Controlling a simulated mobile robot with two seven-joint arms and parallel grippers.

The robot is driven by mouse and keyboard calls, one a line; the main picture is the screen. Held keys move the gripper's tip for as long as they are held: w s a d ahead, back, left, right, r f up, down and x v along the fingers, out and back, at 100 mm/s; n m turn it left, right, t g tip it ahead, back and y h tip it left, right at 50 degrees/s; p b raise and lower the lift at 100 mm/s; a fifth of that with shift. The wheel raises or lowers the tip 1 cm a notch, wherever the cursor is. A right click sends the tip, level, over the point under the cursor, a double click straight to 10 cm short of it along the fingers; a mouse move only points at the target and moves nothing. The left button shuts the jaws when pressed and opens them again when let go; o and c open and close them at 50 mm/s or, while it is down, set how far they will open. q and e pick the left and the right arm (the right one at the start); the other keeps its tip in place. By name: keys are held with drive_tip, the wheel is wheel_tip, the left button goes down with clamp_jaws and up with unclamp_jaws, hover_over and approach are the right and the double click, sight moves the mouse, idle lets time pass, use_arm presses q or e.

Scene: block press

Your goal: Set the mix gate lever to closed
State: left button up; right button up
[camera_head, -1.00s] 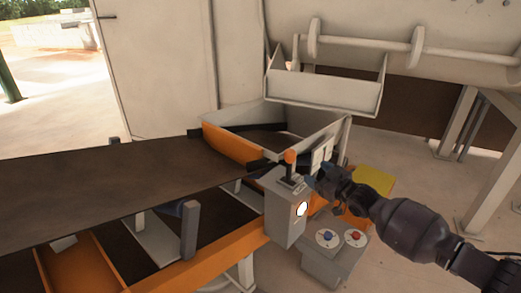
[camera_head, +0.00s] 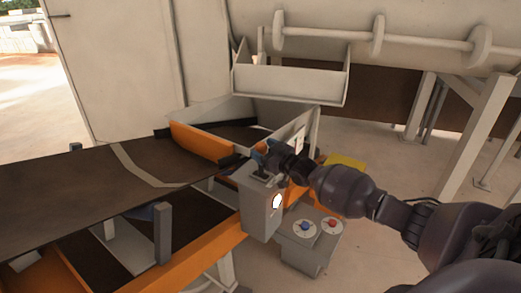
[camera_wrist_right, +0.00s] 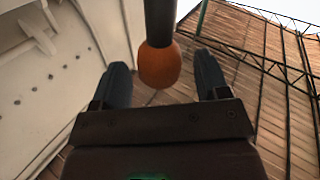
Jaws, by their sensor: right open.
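The mix gate lever has an orange knob (camera_head: 262,147) on a dark stem, on top of a grey control box (camera_head: 262,208) beside the conveyor. My right gripper (camera_head: 258,152) is at the knob in the head view and partly overlaps it. In the right wrist view, the orange knob (camera_wrist_right: 159,66) and dark stem lie between the two open fingers of my right gripper (camera_wrist_right: 162,78), with space on both sides. The lever's exact angle is hard to tell. My left gripper is not in view.
A dark conveyor belt (camera_head: 100,190) on an orange frame runs at left. A hopper (camera_head: 290,82) hangs behind the box. A lower grey box with blue and red buttons (camera_head: 308,242) stands in front, near a yellow block (camera_head: 345,161). Open floor lies at right.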

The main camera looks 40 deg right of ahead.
drive_tip(key=shift+w+a, duration=0.15)
drive_tip(key=shift+w, duration=0.7)
drive_tip(key=shift+c, duration=0.5)
